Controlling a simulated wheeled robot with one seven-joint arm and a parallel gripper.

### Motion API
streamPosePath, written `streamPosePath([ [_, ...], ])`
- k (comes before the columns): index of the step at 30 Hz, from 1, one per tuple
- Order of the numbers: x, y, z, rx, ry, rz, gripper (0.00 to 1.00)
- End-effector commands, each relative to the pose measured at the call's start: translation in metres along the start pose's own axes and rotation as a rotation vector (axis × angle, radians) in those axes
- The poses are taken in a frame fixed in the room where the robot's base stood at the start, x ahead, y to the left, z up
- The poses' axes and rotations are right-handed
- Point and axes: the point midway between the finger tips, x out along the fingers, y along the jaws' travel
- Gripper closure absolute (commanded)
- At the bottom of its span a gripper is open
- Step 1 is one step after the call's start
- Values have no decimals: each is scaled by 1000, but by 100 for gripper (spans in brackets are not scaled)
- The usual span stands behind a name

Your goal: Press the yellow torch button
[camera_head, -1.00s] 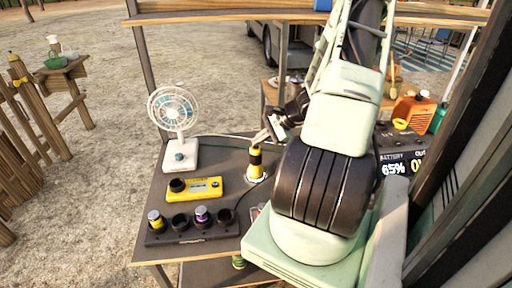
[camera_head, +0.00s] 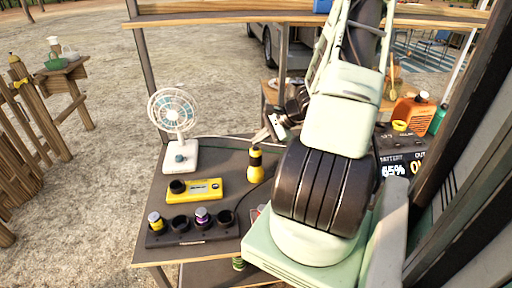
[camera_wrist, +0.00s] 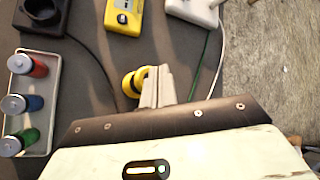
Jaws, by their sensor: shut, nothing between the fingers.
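The yellow torch (camera_head: 255,172) with a black band stands upright on the dark table, right of the yellow box. In the wrist view the torch (camera_wrist: 129,84) shows as a yellow rim with black, partly hidden behind my fingers. Its button cannot be made out. My gripper (camera_head: 268,133) is shut and empty, its tips just above and beside the torch's top in the head view. In the wrist view my gripper (camera_wrist: 157,75) overlaps the torch's right side. I cannot tell whether the tips touch it.
A white fan (camera_head: 178,130) and a yellow box with a black knob (camera_head: 205,189) stand left of the torch. A charger block (camera_head: 190,229) holds batteries in front. A tray (camera_wrist: 48,110) holds red, blue and green batteries. A battery unit (camera_head: 400,150) reads 65%.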

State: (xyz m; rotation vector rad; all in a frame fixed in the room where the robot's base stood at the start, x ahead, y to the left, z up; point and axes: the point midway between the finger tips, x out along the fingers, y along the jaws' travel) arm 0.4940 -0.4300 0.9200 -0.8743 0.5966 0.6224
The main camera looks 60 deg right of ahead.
Motion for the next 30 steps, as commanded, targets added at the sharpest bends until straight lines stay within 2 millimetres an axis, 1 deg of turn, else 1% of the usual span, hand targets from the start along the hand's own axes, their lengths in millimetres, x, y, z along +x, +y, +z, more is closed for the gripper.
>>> streamPosePath([
  [6,0,0,0,0,0,0,100],
  [10,-4,-3,3,0,0,0,100],
  [25,-37,-27,27,-1,0,0,100],
  [30,-42,-31,31,0,-1,0,100],
])
